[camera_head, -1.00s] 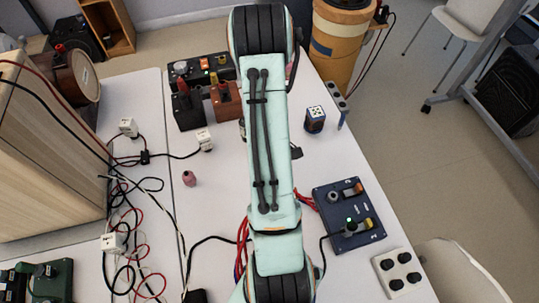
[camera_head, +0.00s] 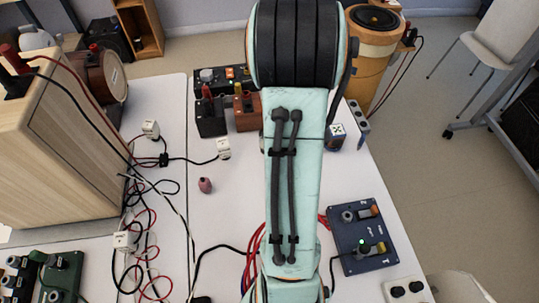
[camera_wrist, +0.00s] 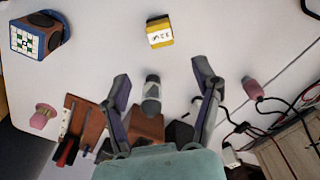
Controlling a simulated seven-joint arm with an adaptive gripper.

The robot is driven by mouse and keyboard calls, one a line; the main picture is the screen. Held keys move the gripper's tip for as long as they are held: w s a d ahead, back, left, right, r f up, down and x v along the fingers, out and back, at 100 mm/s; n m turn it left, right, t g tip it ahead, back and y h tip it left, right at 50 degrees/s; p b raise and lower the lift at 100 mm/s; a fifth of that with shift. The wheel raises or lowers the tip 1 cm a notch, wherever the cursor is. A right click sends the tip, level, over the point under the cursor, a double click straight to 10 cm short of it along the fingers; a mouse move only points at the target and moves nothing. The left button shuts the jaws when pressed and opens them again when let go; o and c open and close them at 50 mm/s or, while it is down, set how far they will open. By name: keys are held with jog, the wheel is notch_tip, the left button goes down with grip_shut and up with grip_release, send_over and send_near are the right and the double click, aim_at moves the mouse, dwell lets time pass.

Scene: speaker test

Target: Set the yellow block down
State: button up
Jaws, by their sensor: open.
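The yellow block (camera_wrist: 158,32), with a white marked label on one face, rests on the white table at the top middle of the wrist view. My gripper (camera_wrist: 164,84) is open in the wrist view, its two fingers spread wide. The block lies beyond the fingertips and apart from both of them. In the head view my own arm covers the middle of the table, and neither the block nor the fingers can be seen there.
A blue block with a patterned face (camera_wrist: 36,38) and a pink piece (camera_wrist: 252,88) flank the yellow block at a distance. A brown box (camera_head: 247,112), a dark blue switch board (camera_head: 360,238) and loose cables (camera_head: 150,240) occupy the table. Bare table surrounds the yellow block.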

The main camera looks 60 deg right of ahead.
jog(key=w+a+r, duration=0.2)
jog(key=a+r, duration=0.1)
jog(key=a, duration=0.3)
jog(key=w+a+r, duration=0.3)
jog(key=a, duration=0.2)
jog(key=s+a+r, duration=0.1)
jog(key=s+a, duration=0.2)
jog(key=a, duration=0.3)
jog(key=s+a+r, duration=0.2)
jog(key=s+a, duration=0.1)
jog(key=a, duration=0.3)
jog(key=s+a+r+n, duration=0.1)
jog(key=s+a+r, duration=0.1)
jog(key=a, duration=0.5)
jog(key=shift+s+y, duration=0.4)
jog(key=shift+s, duration=0.35)
